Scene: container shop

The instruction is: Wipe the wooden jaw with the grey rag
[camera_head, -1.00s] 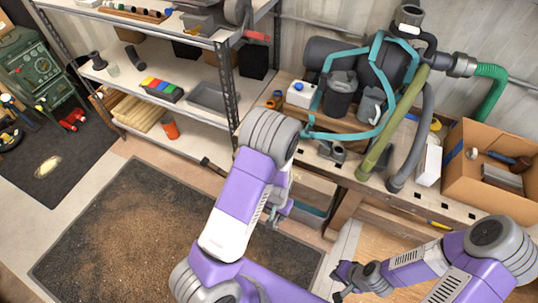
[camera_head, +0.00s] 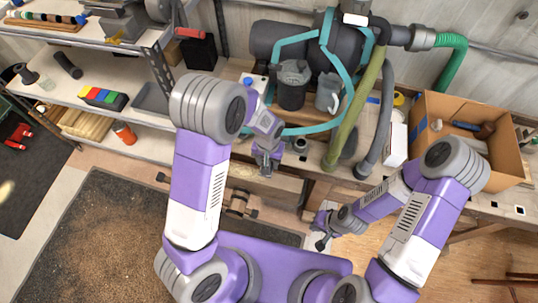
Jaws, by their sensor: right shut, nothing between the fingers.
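The wooden jaw (camera_head: 286,183) appears to be the light board along the bench's front edge, with a dark metal screw and bar (camera_head: 238,203) in front of it. My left gripper (camera_head: 266,171) points down at the bench edge, right above or against this board. Its fingers are small and dark, and I cannot tell whether they hold anything. My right gripper (camera_head: 320,240) is shut and empty, in front of the bench and to the right of the jaw. I cannot make out the grey rag; it may be hidden by my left arm or gripper.
A metal shelf (camera_head: 55,60) stands at the left. A dark, dusty mat (camera_head: 90,235) lies on the floor.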

